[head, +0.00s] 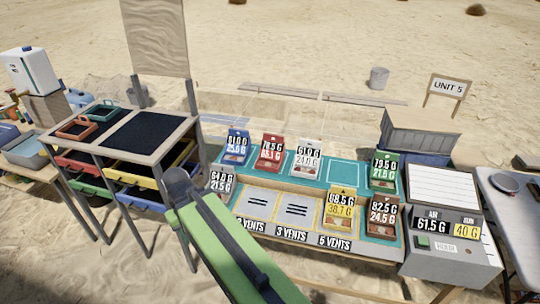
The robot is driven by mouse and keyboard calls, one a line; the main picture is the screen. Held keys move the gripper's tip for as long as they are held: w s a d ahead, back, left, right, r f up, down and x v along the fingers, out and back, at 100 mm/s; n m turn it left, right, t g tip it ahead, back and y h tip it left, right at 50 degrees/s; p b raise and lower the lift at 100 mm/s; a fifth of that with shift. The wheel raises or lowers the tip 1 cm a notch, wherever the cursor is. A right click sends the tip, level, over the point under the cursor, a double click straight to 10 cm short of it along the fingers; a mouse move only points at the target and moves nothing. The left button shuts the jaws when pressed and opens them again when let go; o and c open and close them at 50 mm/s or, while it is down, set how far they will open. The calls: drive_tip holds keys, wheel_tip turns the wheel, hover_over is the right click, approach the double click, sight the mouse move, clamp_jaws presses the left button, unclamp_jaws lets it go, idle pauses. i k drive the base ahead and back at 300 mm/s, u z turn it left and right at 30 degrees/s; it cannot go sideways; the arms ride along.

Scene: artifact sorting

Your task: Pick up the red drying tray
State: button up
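A small red tray (271,150) stands in the back row of the teal-topped table, behind a label reading about 78.5 G over 68.1 G. A blue one is to its left and a white one to its right. A red-brown one (382,218) stands at the table's front right, labelled about 82.5 G over 24.5 G. An orange-red handled tray (77,128) also lies on top of the rack at left. I cannot tell from the picture alone which is the drying tray. My green arm rises from the bottom centre; my gripper cannot be made out.
The wooden rack (178,135) with coloured drawers stands close at left. A scale unit (455,262) adjoins the table at right. Open sand lies behind.

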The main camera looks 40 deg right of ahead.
sight(272, 154)
drive_tip(key=z, duration=0.05)
drive_tip(key=i, duration=1)
drive_tip(key=u, duration=0.05)
